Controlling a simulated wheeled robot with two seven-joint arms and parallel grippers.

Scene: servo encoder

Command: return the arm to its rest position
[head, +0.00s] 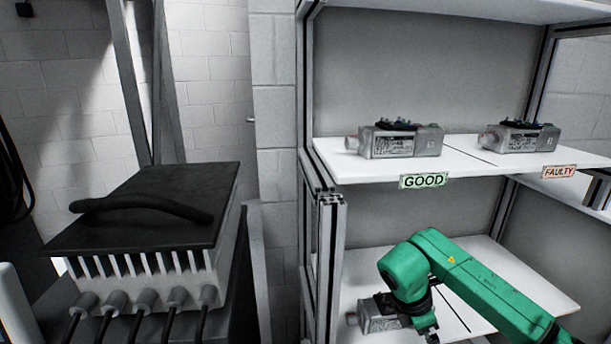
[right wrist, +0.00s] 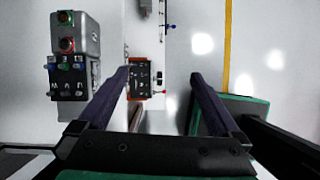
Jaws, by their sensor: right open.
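My right arm (head: 480,278), green, reaches in from the lower right over the lower shelf. My right gripper (head: 430,334) is only partly visible at the bottom edge of the head view. In the right wrist view the right gripper (right wrist: 158,78) has its two dark fingers wide apart, with nothing held between them. A grey servo unit (head: 376,315) lies on the lower shelf, partly hidden by the arm. A similar unit (right wrist: 75,45) with dark connectors shows left of the fingers in the wrist view. My left gripper is not in view.
Two grey servo units (head: 402,142) (head: 520,137) lie on the upper shelf (head: 345,178), above a green GOOD label (head: 424,181) and an orange FAULTY label (head: 559,172). Shelf posts (head: 330,245) stand left of the arm. A finned, black-topped box (head: 150,212) with cables stands at left.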

